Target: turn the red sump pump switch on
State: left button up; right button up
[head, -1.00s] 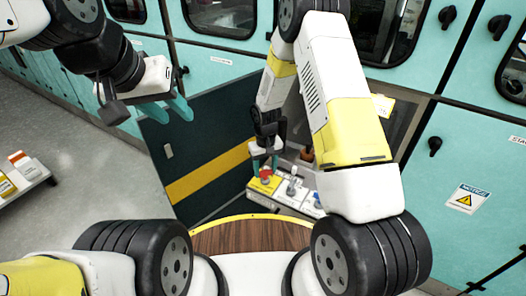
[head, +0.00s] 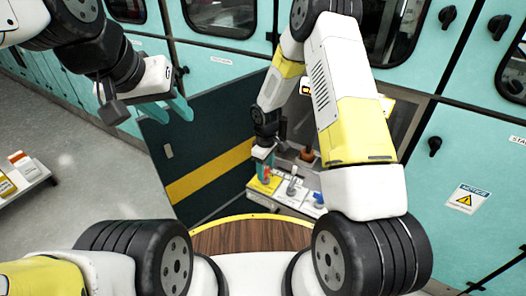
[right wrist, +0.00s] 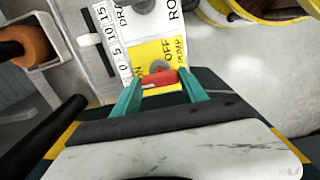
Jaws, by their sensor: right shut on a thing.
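The red sump pump switch (right wrist: 160,80) sits on a yellow label plate (right wrist: 158,53) lettered ON, OFF and PUMP. In the head view the plate is at the left end of a white control box (head: 297,197), and the switch is mostly covered by my gripper. My right gripper (right wrist: 158,88) is shut on the switch, with one teal finger at each side of it. I cannot tell which marking the switch points at. My left gripper (head: 180,108) is open and empty, high at the left, away from the box.
Other grey switches (head: 292,186) stand beside the yellow plate. A dark panel with a yellow stripe (head: 208,172) stands left of the box.

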dwell(0.4)
jog(key=o, duration=1.4)
notch_tip(320, 180, up, 8)
jog(key=shift+f, duration=0.1)
